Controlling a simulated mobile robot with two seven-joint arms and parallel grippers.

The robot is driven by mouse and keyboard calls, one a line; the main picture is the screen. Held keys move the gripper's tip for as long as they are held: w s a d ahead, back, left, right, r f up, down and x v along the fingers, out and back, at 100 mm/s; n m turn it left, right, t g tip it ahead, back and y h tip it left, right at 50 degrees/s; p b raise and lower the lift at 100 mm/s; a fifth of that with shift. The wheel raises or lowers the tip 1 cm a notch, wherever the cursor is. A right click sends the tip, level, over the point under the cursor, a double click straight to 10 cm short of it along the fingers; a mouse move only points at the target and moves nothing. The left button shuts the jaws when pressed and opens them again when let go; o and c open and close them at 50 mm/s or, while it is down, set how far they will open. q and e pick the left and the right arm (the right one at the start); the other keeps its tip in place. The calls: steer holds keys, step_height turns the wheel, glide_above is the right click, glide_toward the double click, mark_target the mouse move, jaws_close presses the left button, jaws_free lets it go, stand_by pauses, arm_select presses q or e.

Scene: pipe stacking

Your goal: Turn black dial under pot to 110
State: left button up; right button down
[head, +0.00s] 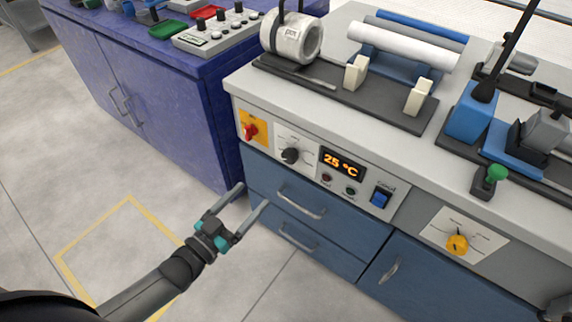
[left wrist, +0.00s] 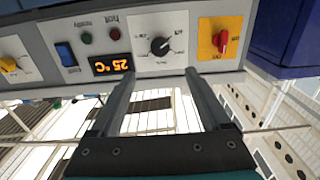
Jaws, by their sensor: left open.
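The black dial (head: 290,155) sits on a white scale plate on the front panel of the grey-topped bench, below the white cylindrical pot (head: 293,36). In the left wrist view the dial (left wrist: 160,46) appears upside down, ahead of the fingers and apart from them. The orange display (head: 342,162) beside it reads 25 °C. My left gripper (head: 252,202) is open and empty, below and left of the dial, in front of the blue drawers. In the left wrist view its two fingers (left wrist: 155,80) point toward the panel. My right gripper is not in view.
A red switch on a yellow plate (head: 250,130) is left of the dial. A blue rocker switch (head: 380,197) and a yellow knob (head: 457,244) are to the right. Drawer handles (head: 302,204) stick out below. A purple cabinet (head: 150,85) stands at left; the floor before it is clear.

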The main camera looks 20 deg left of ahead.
mark_target(287, 159)
arm_select(q)
steer(key=b+x, duration=0.4)
steer(key=x, duration=0.8)
steer(key=shift+f, duration=0.15)
steer(key=shift+x, duration=0.85)
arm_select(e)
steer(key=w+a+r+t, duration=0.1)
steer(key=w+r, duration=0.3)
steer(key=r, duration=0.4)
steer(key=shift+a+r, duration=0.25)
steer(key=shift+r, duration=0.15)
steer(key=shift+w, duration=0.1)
arm_select(q)
jaws_close()
